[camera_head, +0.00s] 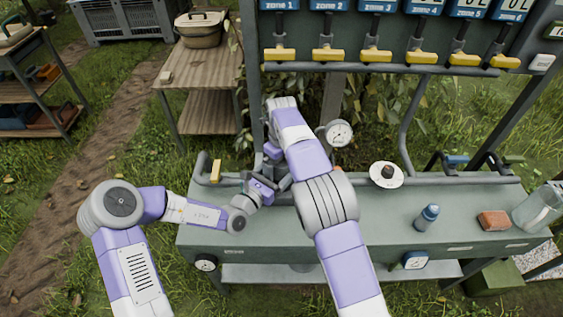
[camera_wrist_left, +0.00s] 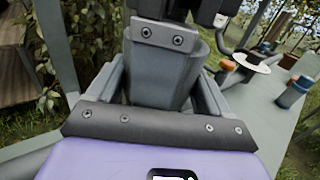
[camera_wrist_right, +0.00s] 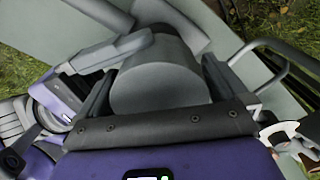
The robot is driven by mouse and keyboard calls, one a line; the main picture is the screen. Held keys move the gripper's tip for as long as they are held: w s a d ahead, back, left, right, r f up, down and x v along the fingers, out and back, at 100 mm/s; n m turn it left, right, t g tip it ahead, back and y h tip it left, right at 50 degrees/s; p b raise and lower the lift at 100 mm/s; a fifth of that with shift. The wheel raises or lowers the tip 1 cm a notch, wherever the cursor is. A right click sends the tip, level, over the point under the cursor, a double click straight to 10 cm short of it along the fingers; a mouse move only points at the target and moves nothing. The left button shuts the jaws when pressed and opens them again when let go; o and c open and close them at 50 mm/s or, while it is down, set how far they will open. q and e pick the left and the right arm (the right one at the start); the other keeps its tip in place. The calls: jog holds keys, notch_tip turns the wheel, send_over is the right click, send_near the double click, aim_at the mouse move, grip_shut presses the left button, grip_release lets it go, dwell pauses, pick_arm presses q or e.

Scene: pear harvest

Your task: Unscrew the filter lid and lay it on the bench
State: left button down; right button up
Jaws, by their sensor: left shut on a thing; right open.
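The grey cylindrical filter (camera_wrist_left: 185,75) stands at the left of the bench (camera_head: 385,237), mostly hidden behind my arms in the head view. My left gripper (camera_head: 270,183) is shut on its body from the side; one of its fingers also shows in the right wrist view. The round grey top, which looks like the lid (camera_wrist_right: 160,88), sits between the spread fingers of my right gripper (camera_wrist_right: 155,85). The right gripper points down over it, open. I cannot tell whether the right fingers touch it. The lid still appears to be on the body.
A white disc with a black knob (camera_head: 387,174), a blue-capped bottle (camera_head: 427,217), an orange-brown block (camera_head: 494,220) and a clear jug (camera_head: 541,207) occupy the bench's right part. A pressure gauge (camera_head: 339,133) rises behind my right arm. The front middle of the bench is clear.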

jog(key=c, duration=1)
jog(key=shift+o, duration=0.2)
jog(key=shift+n, duration=1.7)
jog(key=o, duration=1)
jog(key=shift+c, duration=0.2)
jog(key=shift+r, duration=2.3)
pick_arm(q)
grip_release()
